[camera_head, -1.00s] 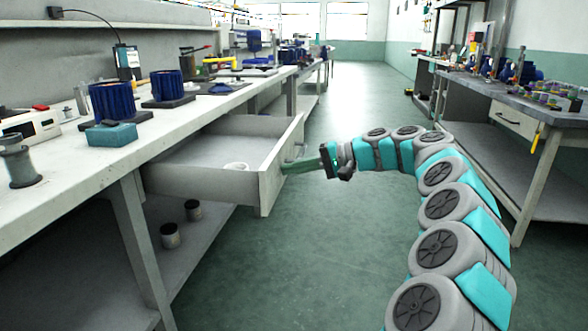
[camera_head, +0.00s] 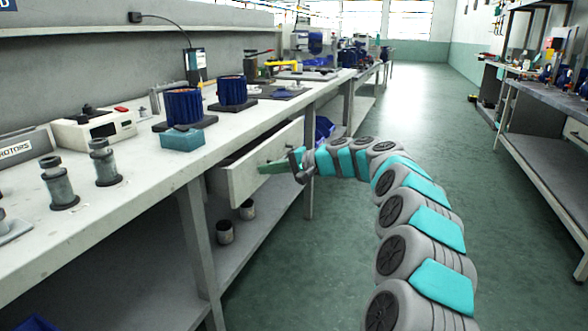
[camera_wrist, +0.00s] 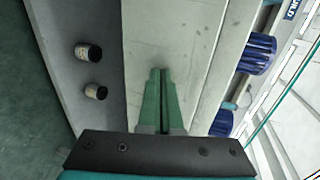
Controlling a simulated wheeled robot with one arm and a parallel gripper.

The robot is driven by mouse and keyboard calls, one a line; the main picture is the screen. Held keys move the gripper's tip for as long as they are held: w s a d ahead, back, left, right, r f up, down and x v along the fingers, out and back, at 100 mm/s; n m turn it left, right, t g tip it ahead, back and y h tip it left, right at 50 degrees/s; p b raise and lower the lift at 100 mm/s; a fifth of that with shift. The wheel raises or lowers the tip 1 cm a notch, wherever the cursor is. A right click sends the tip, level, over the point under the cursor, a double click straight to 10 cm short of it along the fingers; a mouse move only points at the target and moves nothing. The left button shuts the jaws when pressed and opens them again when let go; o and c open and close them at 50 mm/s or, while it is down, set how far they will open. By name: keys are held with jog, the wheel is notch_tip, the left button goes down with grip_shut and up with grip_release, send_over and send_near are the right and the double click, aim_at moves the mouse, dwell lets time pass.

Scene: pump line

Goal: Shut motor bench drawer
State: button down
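The drawer (camera_head: 240,178) of the motor bench (camera_head: 140,195) is part-way open, its pale front standing out from under the worktop. My gripper (camera_head: 264,168) is at the outer face of the drawer front, its green fingers pointing at it. In the wrist view the two green fingers (camera_wrist: 160,75) lie side by side with only a thin line between them, shut with nothing seen between them. Their tips are at or very near the drawer front (camera_wrist: 175,35); I cannot tell whether they touch. No handle is visible there, and the drawer's inside is mostly hidden.
Blue motors (camera_head: 184,106), a teal block (camera_head: 182,139) and grey cylindrical parts (camera_head: 60,184) stand on the worktop. Two small cans (camera_head: 225,232) stand on the lower shelf. A blue bin (camera_head: 324,129) is behind the drawer. The aisle floor to the right is clear.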

aim_at(258, 164)
jog(key=a, duration=0.1)
jog(key=w+a, duration=0.1)
jog(key=a, duration=0.1)
jog(key=a+p, duration=0.1)
jog(key=a, duration=0.1)
jog(key=shift+w+a, duration=0.2)
jog(key=shift+w, duration=0.2)
jog(key=shift+w+a+r, duration=0.15)
jog(key=shift+a, duration=0.35)
jog(key=shift+r, duration=0.1)
